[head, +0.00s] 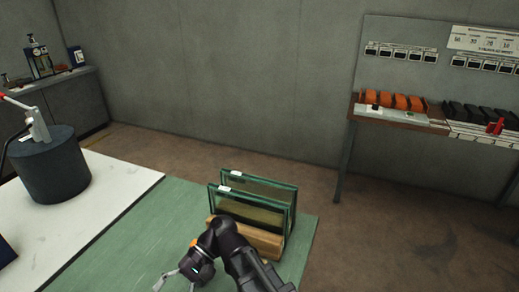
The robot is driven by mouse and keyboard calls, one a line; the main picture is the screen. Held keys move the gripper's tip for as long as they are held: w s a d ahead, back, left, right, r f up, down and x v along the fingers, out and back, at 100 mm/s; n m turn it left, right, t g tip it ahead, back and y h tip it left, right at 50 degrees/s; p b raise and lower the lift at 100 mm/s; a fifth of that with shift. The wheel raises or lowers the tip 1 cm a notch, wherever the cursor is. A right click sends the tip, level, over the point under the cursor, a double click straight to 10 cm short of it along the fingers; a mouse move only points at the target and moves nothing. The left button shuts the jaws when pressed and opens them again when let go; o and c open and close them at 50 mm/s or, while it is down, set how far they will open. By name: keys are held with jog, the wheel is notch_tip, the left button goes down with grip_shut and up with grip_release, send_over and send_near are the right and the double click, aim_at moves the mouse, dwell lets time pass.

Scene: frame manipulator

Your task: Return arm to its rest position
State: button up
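My gripper (175,285) is at the bottom of the head view, over the green mat (130,250). Its two grey fingers are spread apart, and no object shows between them. The lower ends of the fingers are at the picture's edge. My dark arm comes up from the bottom edge and bends to the left, in front of a wooden block rack (262,240). The arm hides part of this rack.
Two glass-like frames (257,190) with dark green edges stand upright in the rack, close to my arm. A dark cylinder (50,168) with a lever stands on the white table part (105,190). A shelf (400,118) with orange bins is at the back right.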

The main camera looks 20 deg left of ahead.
jog(key=w+d+f+m+t, duration=0.1)
jog(key=w+d+f+t, duration=0.1)
jog(key=w+d, duration=0.4)
jog(key=w+d+f+m+t, duration=0.1)
jog(key=w+d+f+t, duration=0.2)
jog(key=w+d, duration=0.4)
jog(key=w+d+f+m+t+p, duration=0.1)
jog(key=w+d+f+m+t, duration=0.1)
jog(key=w+d, duration=0.5)
jog(key=shift+w+f+t, duration=0.25)
jog(key=shift+w+t, duration=0.3)
jog(key=shift+t, duration=0.25)
jog(key=w+d+f+m+t+h, duration=0.1)
jog(key=w+d+t+h, duration=0.1)
jog(key=d, duration=1.2)
jog(key=w+d+f+m+t+h+p, duration=0.1)
jog(key=w+d, duration=0.4)
jog(key=d, duration=0.9)
jog(key=shift+w+m+t+h, duration=0.3)
jog(key=shift+t+h, duration=0.3)
jog(key=shift+h, duration=0.4)
jog(key=shift+r, duration=0.15)
notch_tip(320, 180, up, 17)
jog(key=p, duration=1.7)
